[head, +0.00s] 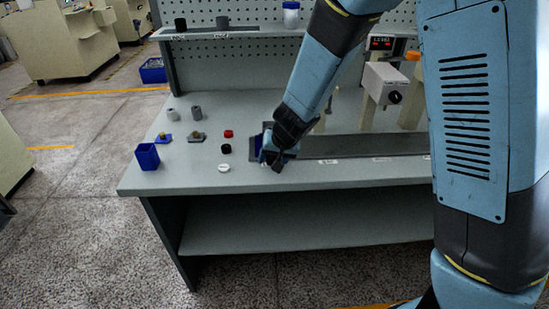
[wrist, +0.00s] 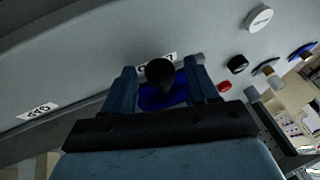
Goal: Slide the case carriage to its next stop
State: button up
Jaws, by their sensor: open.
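The case carriage (wrist: 155,100) shows in the wrist view as a blue piece with a round black knob (wrist: 159,72) on it. In the head view a bit of its blue (head: 257,144) shows at the left end of the dark track (head: 345,148); the rest is hidden behind my gripper (head: 277,158). In the wrist view my gripper (wrist: 161,65) is open, with one finger on each side of the knob. I cannot tell whether either finger touches it. A white stop label (wrist: 38,110) lies to the left in the wrist view; another is partly hidden behind the knob.
Left of the track on the bench (head: 195,180) are a white disc (head: 223,168), a black cap (head: 226,149), a red cap (head: 228,133) and a blue bin (head: 147,156). A white machine head (head: 383,82) stands behind the track. The track's front strip looks clear to the right.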

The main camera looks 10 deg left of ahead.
jog(key=shift+c, duration=0.4)
grip_shut()
